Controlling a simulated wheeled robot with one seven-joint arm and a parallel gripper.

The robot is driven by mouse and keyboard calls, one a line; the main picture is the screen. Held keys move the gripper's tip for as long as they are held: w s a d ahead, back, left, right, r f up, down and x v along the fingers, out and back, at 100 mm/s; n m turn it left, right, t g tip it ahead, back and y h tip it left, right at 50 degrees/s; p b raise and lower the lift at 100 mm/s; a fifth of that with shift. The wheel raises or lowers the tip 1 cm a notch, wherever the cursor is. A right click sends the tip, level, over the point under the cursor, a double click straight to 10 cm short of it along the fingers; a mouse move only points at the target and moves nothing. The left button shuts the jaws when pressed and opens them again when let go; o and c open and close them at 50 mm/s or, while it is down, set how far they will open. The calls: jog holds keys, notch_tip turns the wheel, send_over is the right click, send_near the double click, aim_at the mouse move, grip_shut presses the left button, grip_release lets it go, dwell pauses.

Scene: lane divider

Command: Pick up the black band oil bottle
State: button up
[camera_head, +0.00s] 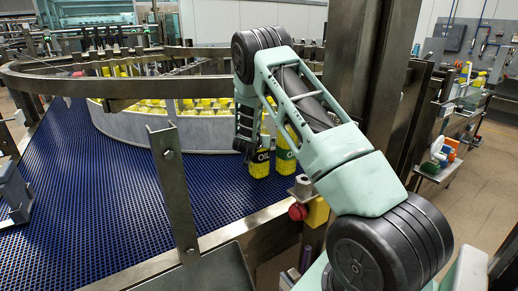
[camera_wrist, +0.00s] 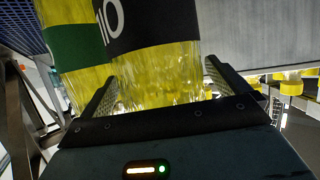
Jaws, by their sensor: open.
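The black band oil bottle (camera_head: 259,168) stands upright on the blue conveyor, yellow with a black label. In the wrist view this bottle (camera_wrist: 158,75) fills the space between the two fingers of my gripper (camera_wrist: 160,80). The fingers are open, one on each side of it, and I cannot tell whether either touches it. In the head view my gripper (camera_head: 246,146) is at the bottle and hides its upper left part. A green band bottle (camera_head: 285,160) stands close beside it on the right; in the wrist view this bottle (camera_wrist: 78,45) is at the upper left.
A grey curved divider (camera_head: 205,133) runs behind the bottles, with many yellow-capped bottles (camera_head: 210,104) beyond it. A metal rail (camera_head: 50,82) curves above the belt. An upright metal bracket (camera_head: 172,185) stands at the front edge. The blue belt (camera_head: 95,190) is clear at left.

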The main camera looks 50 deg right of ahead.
jog(key=c, duration=1.6)
jog(key=shift+w+d, duration=0.1)
jog(key=c, duration=0.4)
jog(key=shift+r, duration=0.1)
